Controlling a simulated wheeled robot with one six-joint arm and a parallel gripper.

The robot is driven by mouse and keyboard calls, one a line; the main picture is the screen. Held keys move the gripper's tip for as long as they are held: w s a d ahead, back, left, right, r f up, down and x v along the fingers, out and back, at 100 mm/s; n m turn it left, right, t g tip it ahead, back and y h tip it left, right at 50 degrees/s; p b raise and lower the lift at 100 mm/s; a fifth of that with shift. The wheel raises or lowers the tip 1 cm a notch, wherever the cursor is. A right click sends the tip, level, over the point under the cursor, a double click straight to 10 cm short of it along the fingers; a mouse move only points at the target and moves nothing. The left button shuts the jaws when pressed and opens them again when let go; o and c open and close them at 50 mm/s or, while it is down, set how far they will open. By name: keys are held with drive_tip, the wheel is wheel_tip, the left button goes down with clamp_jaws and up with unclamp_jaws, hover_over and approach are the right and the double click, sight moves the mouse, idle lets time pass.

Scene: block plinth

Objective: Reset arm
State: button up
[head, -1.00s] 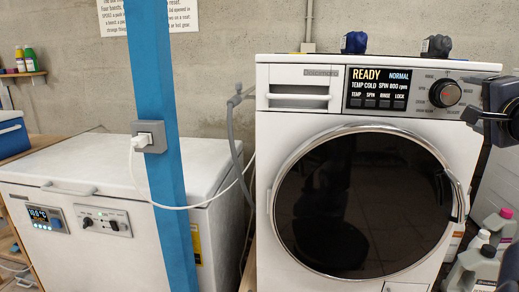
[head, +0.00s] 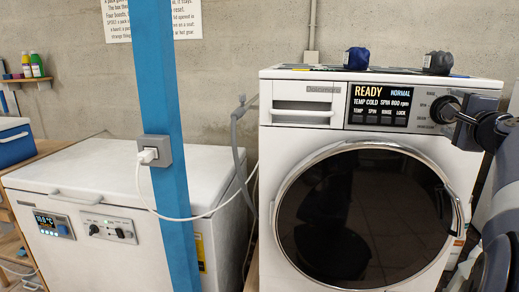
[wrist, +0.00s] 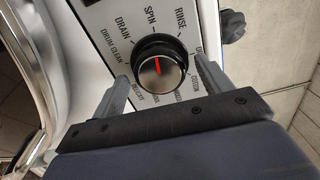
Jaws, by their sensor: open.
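My gripper (wrist: 161,70) is open at the washing machine's dial, its two grey fingers on either side of the knob. The round black and silver knob (wrist: 159,66) has a red pointer line, pointing roughly up in the wrist view toward the SPIN side. Whether the fingers touch it is unclear.
Two dark bundles, one blue (head: 356,58) and one grey (head: 437,63), sit on the washer top. A blue post (head: 165,60) with a plugged socket (head: 154,150) stands before a white chest freezer (head: 90,178). A blue cooler (head: 14,142) is at far left.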

drive_tip(key=m+p, duration=1.8)
drive_tip(key=p, duration=0.2)
drive_tip(key=shift+a+m+p, duration=0.1)
drive_tip(key=shift+m+p, duration=0.25)
drive_tip(key=shift+m, duration=0.05)
drive_tip(key=shift+f, duration=0.1)
